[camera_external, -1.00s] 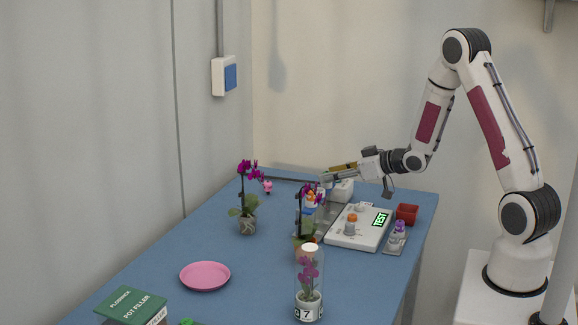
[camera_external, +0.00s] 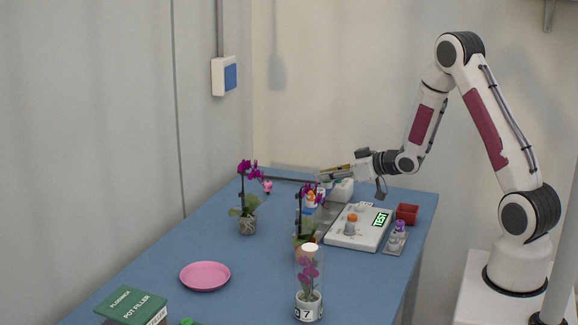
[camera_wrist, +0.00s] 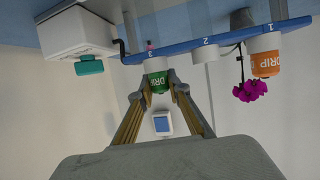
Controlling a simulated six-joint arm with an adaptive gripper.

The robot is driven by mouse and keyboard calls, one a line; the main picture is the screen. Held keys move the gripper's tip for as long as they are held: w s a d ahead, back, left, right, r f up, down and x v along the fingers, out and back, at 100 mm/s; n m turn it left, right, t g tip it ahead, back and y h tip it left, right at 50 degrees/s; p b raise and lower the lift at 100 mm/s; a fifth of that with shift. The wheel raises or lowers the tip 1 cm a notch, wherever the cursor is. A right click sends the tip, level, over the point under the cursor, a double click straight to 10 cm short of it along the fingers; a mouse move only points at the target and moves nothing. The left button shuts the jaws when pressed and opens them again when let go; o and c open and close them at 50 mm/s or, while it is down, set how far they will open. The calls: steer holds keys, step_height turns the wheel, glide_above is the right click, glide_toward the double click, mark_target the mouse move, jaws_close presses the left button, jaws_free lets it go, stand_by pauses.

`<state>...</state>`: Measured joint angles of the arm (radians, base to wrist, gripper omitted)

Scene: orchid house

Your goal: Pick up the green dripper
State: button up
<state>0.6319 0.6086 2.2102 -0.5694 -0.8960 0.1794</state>
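The green dripper (camera_wrist: 156,82) hangs at the place marked 3 on a blue rail (camera_wrist: 233,38) in the wrist view, with a white cap and part of the word DRIP showing. My gripper (camera_wrist: 158,74) has its two fingers apart, one on each side of the dripper, with the tips close to its sides. I cannot tell whether they touch it. In the external view my gripper (camera_external: 325,177) is level above the back of the blue table. The green dripper cannot be made out there.
An orange dripper (camera_wrist: 266,58) is at place 1. Place 2 holds only a white piece (camera_wrist: 205,52). A white box with a teal part (camera_wrist: 75,38) is beside the rail.

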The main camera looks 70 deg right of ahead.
steer(key=shift+r, duration=0.15)
steer(key=shift+r, duration=4.85)
